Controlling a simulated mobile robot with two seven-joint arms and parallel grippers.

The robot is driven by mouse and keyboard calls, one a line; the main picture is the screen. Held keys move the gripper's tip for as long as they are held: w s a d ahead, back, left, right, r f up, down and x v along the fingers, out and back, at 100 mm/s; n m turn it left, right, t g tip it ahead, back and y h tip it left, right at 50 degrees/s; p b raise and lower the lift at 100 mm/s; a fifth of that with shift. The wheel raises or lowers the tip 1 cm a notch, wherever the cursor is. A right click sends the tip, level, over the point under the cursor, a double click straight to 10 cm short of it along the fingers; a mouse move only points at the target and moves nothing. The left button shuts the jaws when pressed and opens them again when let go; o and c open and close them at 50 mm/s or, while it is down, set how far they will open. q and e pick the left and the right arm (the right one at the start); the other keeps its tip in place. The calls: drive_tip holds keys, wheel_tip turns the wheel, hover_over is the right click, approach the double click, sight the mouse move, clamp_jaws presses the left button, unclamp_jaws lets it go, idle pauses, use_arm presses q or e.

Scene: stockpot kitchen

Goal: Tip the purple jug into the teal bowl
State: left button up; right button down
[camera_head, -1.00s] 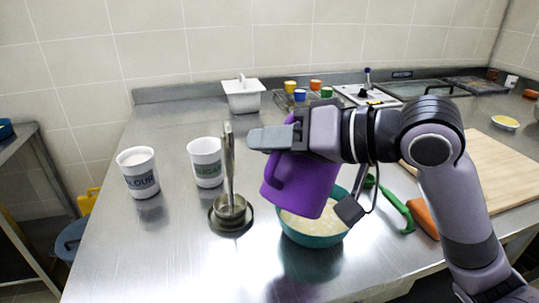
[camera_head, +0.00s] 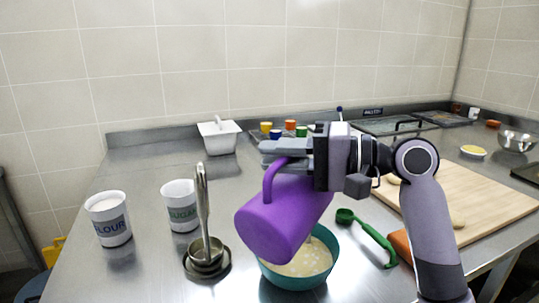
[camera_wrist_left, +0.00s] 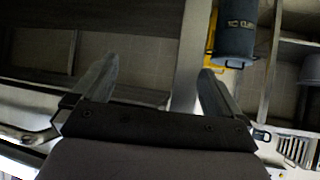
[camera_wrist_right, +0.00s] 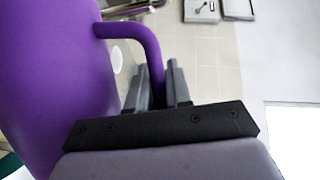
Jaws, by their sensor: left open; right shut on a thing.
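The purple jug (camera_head: 285,218) is held above the teal bowl (camera_head: 322,268) in the head view, tilted with its base toward the lower left. My right gripper (camera_head: 280,152) is shut on the jug's handle; the handle also shows between the fingers in the right wrist view (camera_wrist_right: 150,50). The teal bowl holds a pale creamy mixture, and the jug covers its left rear part. The jug's opening and contents are hidden. My left gripper (camera_wrist_left: 155,85) is open and empty in the left wrist view, away from the bowl and jug.
White flour (camera_head: 108,218) and sugar (camera_head: 180,205) canisters stand on the left. A metal ladle (camera_head: 203,215) stands in a small dish left of the bowl. A green-handled tool (camera_head: 368,236) lies right of the bowl, beside the wooden board (camera_head: 480,205). The front left counter is clear.

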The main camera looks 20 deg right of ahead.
drive_tip(key=shift+w+d+f+m+y, duration=0.15)
drive_tip(key=shift+w+d+m+y, duration=0.3)
drive_tip(key=shift+d+m, duration=0.2)
drive_tip(key=shift+w+d+r+p, duration=0.2)
drive_tip(key=shift+d+p, duration=0.05)
drive_tip(key=shift+p, duration=0.2)
drive_tip(key=shift+w+d+r+m+t+y+p, duration=0.1)
drive_tip(key=shift+w+d+r+m+t+p, duration=0.1)
drive_tip(key=shift+w+d+m+p, duration=0.3)
drive_tip(key=shift+w+d+r+m+t+y+p, duration=0.15)
drive_tip(key=shift+w+d+m+p, duration=0.1)
drive_tip(key=shift+d+m+p, duration=0.25)
drive_tip(key=shift+w+d+r+m+t+y+p, duration=0.1)
drive_tip(key=shift+w+d+r+m+t+p, duration=0.1)
drive_tip(key=shift+w+d+m+p, duration=0.35)
drive_tip(key=shift+w+d+f+m+t+y+p, duration=0.15)
drive_tip(key=shift+w+d+m, duration=0.2)
drive_tip(key=shift+d+m, duration=0.25)
drive_tip(key=shift+w+d+r+m+t+y+p, duration=0.1)
drive_tip(key=shift+w+d+m+p, duration=0.1)
drive_tip(key=shift+w+d+m, duration=0.4)
drive_tip(key=shift+w+d+f+m+t+y+p, duration=0.15)
drive_tip(key=shift+d+m, duration=0.15)
drive_tip(key=shift+d, duration=0.5)
